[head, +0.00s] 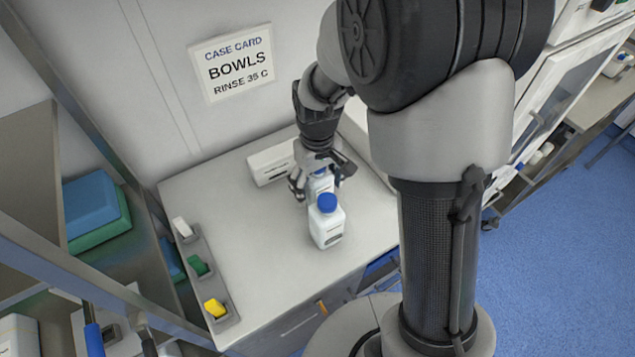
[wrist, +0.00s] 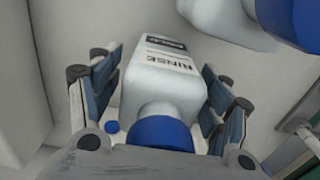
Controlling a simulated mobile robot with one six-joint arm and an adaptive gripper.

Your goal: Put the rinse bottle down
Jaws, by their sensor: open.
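The rinse bottle (wrist: 165,85), white with a blue cap and a label reading RINSE, is between the fingers of my gripper (wrist: 160,105) in the wrist view. My gripper is open, with a gap showing beside the bottle. In the head view my gripper (head: 318,182) reaches down around a white bottle (head: 320,184) over the white counter (head: 270,222). That bottle's base is hidden, so its contact with the counter cannot be seen. A second white bottle (head: 327,230) with a blue cap stands upright just in front of it; a similar one fills the wrist view's top right (wrist: 225,20).
A white box (head: 270,163) lies behind my gripper to the left. A grey tray (head: 206,273) with white, green and yellow items lies along the counter's left edge. A rinse case card (head: 233,65) is on the wall. The counter between tray and bottles is clear.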

